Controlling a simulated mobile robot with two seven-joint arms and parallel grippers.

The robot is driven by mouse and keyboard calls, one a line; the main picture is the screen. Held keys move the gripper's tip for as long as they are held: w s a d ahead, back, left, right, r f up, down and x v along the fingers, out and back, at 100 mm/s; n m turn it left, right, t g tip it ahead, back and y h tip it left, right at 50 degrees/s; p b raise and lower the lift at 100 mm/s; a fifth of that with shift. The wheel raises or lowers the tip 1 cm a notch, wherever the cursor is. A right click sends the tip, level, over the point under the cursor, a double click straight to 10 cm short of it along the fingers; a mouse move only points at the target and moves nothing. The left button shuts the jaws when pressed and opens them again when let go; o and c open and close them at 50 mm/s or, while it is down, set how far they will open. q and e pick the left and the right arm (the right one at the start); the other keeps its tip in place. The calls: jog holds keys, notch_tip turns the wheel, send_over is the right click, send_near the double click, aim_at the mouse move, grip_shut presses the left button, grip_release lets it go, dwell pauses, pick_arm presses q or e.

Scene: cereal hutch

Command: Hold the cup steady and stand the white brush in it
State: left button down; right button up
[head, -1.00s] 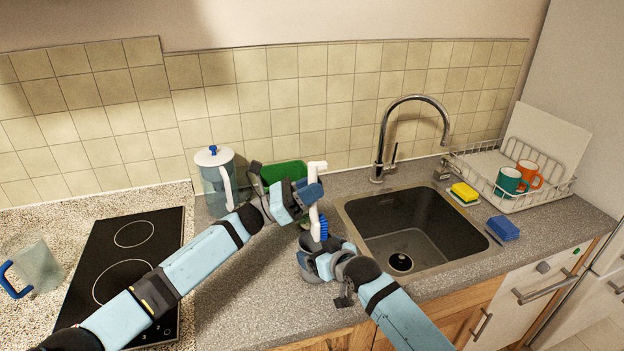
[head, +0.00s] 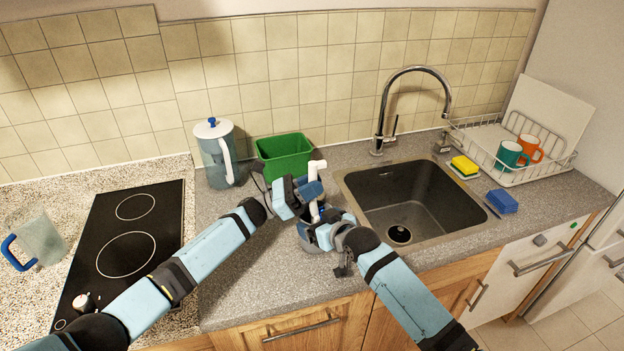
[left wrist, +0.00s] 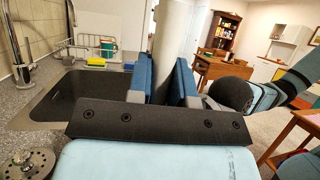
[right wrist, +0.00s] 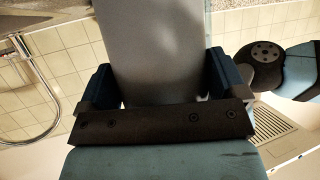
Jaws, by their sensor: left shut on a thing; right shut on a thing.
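The white brush (head: 315,210) stands about upright, its hooked handle top showing in the head view. My left gripper (head: 313,191) is shut on its handle; the left wrist view shows the white handle (left wrist: 172,45) between the blue fingers. My right gripper (head: 322,232) is lower, shut on the grey cup, whose wall (right wrist: 155,50) fills the space between the fingers in the right wrist view. In the head view the cup is mostly hidden by the grippers. The brush's lower end is hidden around the cup, so I cannot see how deep it sits.
A green bin (head: 284,150) and a lidded pitcher (head: 216,160) stand behind my left arm. The sink (head: 405,235) is close on the right, with a sponge (head: 464,165), a blue block (head: 502,201) and a dish rack (head: 545,178) beyond. The hob (head: 125,240) is left.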

pick_arm(q)
jog(key=shift+f, duration=0.1)
jog(key=c, duration=0.9)
grip_release()
jog(key=shift+c, duration=0.2)
jog(key=shift+a+f, duration=0.1)
jog(key=v, duration=1.1)
jog(key=shift+a+f, duration=0.2)
jog(key=shift+a, duration=0.15)
pick_arm(e)
jog(key=o, duration=0.6)
